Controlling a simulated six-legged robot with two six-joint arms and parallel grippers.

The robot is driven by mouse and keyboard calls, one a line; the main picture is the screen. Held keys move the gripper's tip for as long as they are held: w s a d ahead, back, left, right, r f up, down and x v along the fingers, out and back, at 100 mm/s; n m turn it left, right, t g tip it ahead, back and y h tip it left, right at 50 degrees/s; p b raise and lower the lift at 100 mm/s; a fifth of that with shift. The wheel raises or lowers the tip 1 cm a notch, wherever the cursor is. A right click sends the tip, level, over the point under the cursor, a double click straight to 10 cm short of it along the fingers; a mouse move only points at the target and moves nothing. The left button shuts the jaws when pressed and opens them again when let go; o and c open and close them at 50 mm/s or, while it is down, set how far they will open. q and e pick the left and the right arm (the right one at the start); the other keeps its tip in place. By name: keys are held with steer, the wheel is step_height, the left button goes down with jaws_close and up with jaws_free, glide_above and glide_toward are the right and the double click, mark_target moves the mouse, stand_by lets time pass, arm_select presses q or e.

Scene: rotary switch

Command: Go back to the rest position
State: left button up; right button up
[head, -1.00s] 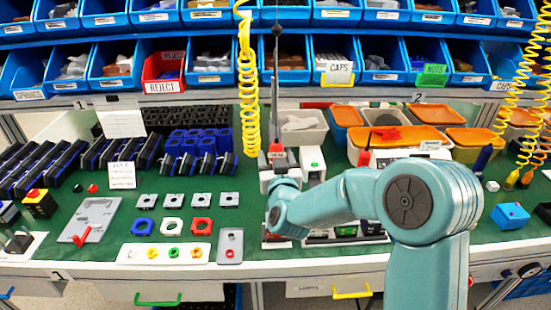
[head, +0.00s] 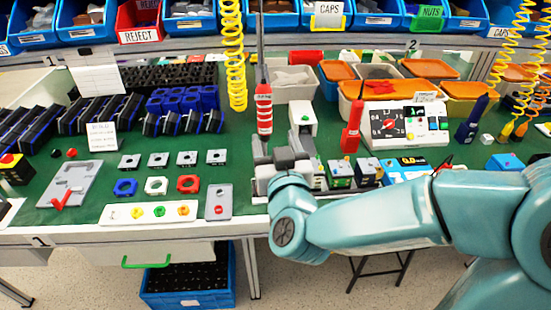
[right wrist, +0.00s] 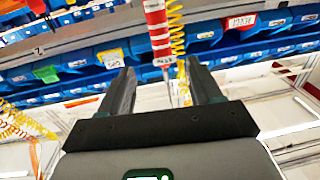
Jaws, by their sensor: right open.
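My right arm comes in from the right, and its right gripper (head: 280,152) is over the front edge of the green bench, pointing away from me. Its two grey fingers stand apart in the right wrist view (right wrist: 162,68), with nothing between them. My left gripper is not in view.
A red-and-white striped hanging tool (head: 264,110) is just behind the right gripper. Small devices (head: 340,174) stand right of it. A white strip with coloured rings (head: 150,212) and a grey plate (head: 219,202) lie to the left. Blue bins (head: 190,20) line the back.

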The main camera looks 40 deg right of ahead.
steer(key=shift+s+a, duration=0.1)
steer(key=shift+s, duration=0.2)
stand_by(0.4)
